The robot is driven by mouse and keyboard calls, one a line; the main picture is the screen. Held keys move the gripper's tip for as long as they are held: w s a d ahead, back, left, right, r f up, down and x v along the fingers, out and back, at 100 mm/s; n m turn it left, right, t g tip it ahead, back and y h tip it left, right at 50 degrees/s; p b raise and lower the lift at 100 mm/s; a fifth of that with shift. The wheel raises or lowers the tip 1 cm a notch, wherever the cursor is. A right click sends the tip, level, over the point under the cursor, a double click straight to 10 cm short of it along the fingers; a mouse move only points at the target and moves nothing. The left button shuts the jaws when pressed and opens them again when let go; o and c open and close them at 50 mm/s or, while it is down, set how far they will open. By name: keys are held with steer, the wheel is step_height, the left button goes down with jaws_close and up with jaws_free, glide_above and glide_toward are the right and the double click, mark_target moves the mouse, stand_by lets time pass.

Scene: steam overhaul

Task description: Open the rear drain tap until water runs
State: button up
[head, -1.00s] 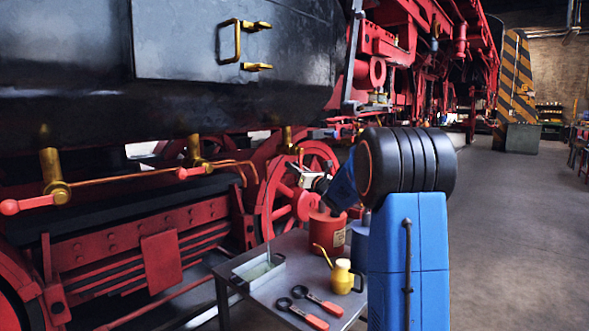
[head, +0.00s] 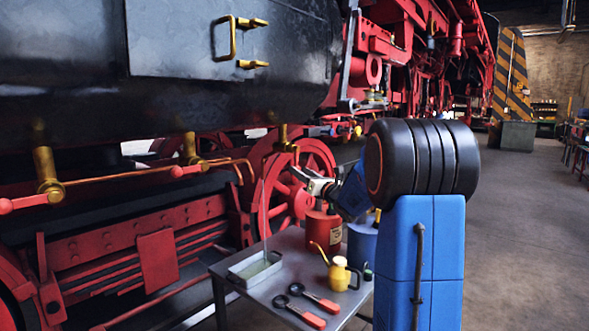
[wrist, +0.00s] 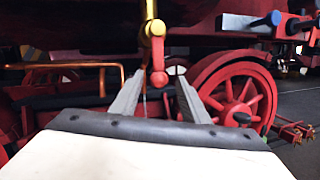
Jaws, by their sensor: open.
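Several brass drain taps hang under the dark boiler-like casing. The one nearest my gripper, the far tap (head: 283,143), shows in the wrist view as a brass body (wrist: 154,28) with a red lever (wrist: 159,66) that hangs downward in the picture. My gripper (head: 299,173) is open just below and right of this tap in the head view. In the wrist view its two fingers (wrist: 157,84) are spread on either side of the lever's lower end, with nothing visibly gripped. Whether they touch it I cannot tell.
A middle tap (head: 190,150) and a near tap (head: 47,177) have red levers pointing left. A metal table below holds a tray (head: 256,267), a red can (head: 322,230), a yellow oil can (head: 339,274) and wrenches (head: 305,305). A red wheel (wrist: 232,95) stands behind.

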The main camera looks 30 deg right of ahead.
steer(key=v, duration=1)
steer(key=shift+s, duration=0.25)
steer(key=s+a+f+m+g, duration=0.5)
steer(key=s+a+f+m, duration=0.2)
steer(key=s+a+m, duration=0.2)
steer(key=s+a+f+m+g+h, duration=0.1)
steer(key=s+a+f+m+g, duration=0.4)
steer(key=s+m, duration=0.9)
steer(key=s+a+f+m+g+h, duration=0.1)
steer(key=s+a+f+m+g, duration=0.4)
steer(key=s, duration=1.2)
steer(key=a+f+m, duration=0.4)
steer(key=a+m, duration=0.3)
steer(key=a, duration=0.2)
steer(key=shift+g, duration=0.3)
